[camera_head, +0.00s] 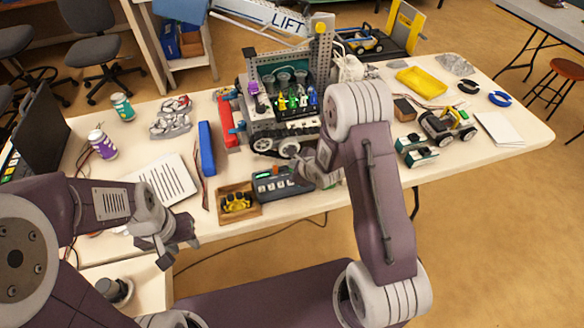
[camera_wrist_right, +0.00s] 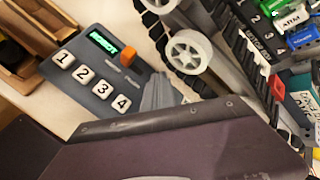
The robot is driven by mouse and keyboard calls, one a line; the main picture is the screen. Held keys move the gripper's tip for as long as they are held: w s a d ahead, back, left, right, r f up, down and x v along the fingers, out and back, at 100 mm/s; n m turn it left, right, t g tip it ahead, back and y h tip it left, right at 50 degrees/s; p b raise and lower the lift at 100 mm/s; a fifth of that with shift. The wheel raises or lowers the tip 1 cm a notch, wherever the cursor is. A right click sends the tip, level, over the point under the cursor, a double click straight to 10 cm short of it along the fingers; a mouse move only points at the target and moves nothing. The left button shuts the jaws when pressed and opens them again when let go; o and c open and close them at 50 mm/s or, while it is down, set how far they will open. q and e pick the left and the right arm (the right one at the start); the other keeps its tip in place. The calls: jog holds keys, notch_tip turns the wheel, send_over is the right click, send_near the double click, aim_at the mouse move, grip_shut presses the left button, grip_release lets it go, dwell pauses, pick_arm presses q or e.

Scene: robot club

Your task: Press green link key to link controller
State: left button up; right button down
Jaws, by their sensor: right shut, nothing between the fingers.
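The controller (camera_head: 283,189) is a dark grey box near the table's front edge. In the right wrist view the controller (camera_wrist_right: 88,58) shows a lit green display (camera_wrist_right: 102,44), an orange knob (camera_wrist_right: 129,58) and white keys numbered 1 to 4 (camera_wrist_right: 92,82). I cannot make out a green link key; the box's right end is hidden behind my right gripper. My right gripper (camera_head: 304,177) is shut and empty at that right end, and its fingertips also show in the wrist view (camera_wrist_right: 158,88). Whether it touches is unclear. My left gripper (camera_head: 172,252) hangs in front of the table; its jaw state is unclear.
A wooden tray (camera_head: 222,209) with yellow parts stands left of the controller. A tracked robot (camera_head: 262,135) stands close behind it. A small wheeled vehicle (camera_head: 440,125) stands right.

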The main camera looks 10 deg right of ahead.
jog(key=shift+r, duration=0.1)
jog(key=shift+r+p, duration=0.7)
jog(key=shift+p, duration=0.2)
notch_tip(320, 180, up, 5)
jog(key=p, duration=0.5)
dwell(0.4)
